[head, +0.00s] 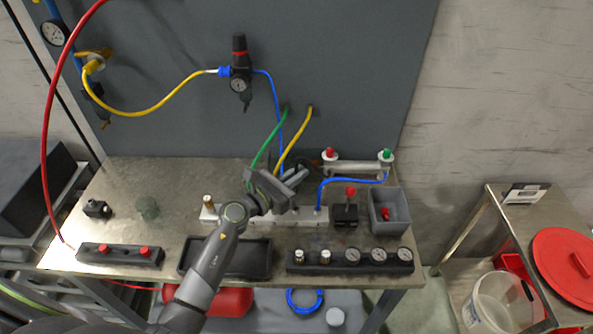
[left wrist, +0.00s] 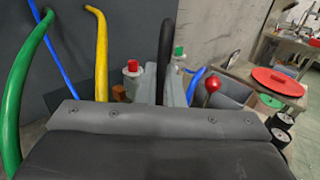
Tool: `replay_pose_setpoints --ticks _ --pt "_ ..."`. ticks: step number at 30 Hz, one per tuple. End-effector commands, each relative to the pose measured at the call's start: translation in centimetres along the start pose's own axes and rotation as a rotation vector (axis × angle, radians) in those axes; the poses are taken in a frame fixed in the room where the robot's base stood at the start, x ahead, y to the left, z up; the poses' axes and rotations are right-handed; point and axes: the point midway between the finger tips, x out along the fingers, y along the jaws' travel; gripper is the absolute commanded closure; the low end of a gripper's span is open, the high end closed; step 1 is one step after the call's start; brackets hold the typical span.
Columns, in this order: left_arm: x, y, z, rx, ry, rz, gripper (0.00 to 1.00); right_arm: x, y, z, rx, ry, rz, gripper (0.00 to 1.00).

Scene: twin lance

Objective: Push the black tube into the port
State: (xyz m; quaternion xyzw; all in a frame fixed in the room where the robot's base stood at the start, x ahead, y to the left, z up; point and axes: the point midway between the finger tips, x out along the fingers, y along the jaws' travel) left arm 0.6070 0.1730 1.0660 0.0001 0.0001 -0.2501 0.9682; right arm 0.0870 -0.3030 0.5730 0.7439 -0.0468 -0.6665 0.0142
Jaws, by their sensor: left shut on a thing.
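The black tube (left wrist: 166,42) stands upright between the finger tips of my left gripper (left wrist: 165,84) in the left wrist view. In the head view my left gripper (head: 293,181) is shut above the back middle of the workbench, just left of a silver cylinder (head: 356,167). The cylinder carries a red-topped fitting (head: 329,154) on its left and a green-topped fitting (head: 386,155) on its right. A blue tube (head: 345,180) runs from the green end to the metal manifold (head: 308,215). I cannot tell which port is meant; the tube's end is hidden. My right gripper is not in view.
Green (head: 268,140) and yellow (head: 294,138) tubes hang close behind my left gripper. A red-knobbed lever valve (head: 347,210) and a grey bin (head: 404,209) stand to the right. A black tray (head: 250,257) and a gauge strip (head: 325,269) lie in front.

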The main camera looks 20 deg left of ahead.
Motion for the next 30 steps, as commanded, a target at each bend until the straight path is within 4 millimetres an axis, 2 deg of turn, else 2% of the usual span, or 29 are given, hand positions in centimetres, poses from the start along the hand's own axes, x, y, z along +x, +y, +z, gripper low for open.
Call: replay_pose_setpoints --ticks 11,30 --pt "-0.1 0.0 -0.5 0.000 0.000 0.001 1.00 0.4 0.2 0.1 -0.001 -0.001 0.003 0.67" --pt "-0.1 0.0 -5.7 -0.001 0.000 0.001 1.00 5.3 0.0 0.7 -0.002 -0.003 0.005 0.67"
